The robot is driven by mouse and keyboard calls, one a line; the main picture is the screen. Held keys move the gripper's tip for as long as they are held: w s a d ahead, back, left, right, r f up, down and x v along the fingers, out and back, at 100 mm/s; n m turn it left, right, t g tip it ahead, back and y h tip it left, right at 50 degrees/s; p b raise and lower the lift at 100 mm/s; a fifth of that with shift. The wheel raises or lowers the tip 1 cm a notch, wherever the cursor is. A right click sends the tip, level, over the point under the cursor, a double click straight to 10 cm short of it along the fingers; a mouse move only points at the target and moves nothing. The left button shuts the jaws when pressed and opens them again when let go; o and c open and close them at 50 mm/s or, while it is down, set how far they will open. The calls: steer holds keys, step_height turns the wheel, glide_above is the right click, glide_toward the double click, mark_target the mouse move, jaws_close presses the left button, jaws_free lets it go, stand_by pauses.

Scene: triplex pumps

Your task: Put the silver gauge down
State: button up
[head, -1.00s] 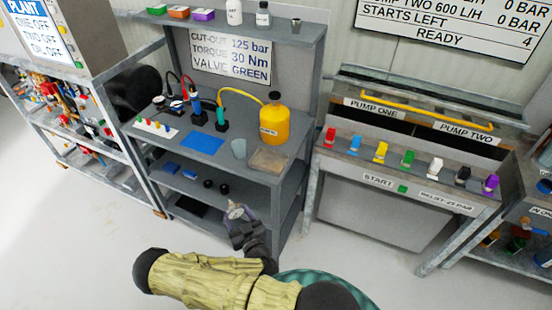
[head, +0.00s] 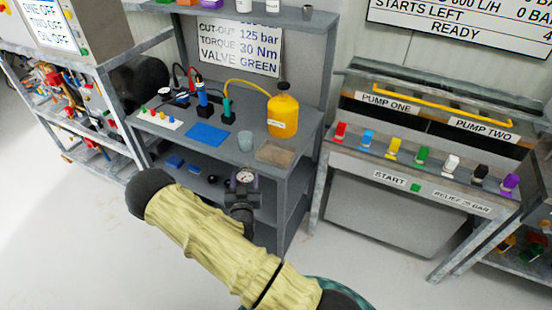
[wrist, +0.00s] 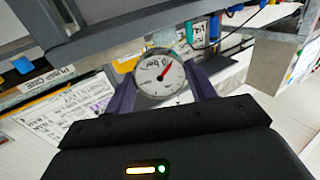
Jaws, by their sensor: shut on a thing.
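The silver gauge (wrist: 160,75) has a round white dial with a red needle and sits between the two purple fingers of my gripper (wrist: 163,92) in the wrist view. My gripper is shut on it. In the head view the gauge (head: 244,177) shows small, dial up, in my gripper (head: 243,184). From this angle the gripper appears in front of the grey workbench (head: 170,132), below the level of its top. The gauge's lower part is hidden by the gripper.
Coloured probes stand behind the mat. A pump bench (head: 400,170) with coloured valves stands at right. Open floor lies in front.

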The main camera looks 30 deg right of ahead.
steer(key=w+d+r+m+g+h+b, duration=0.3)
steer(key=w+d+r+h+b, duration=0.1)
steer(key=d+b, duration=0.15)
step_height(320, 180, up, 7)
steer(key=m+g+h+b, duration=0.2)
steer(key=b, duration=0.1)
glide_above(271, 155)
steer(key=s+a, duration=0.2)
steer(key=s, duration=0.2)
steer(key=shift+d+r, duration=0.15)
steer(key=shift+f+b, duration=0.4)
steer(key=shift+f, duration=2.75)
steer(key=shift+f, duration=1.9)
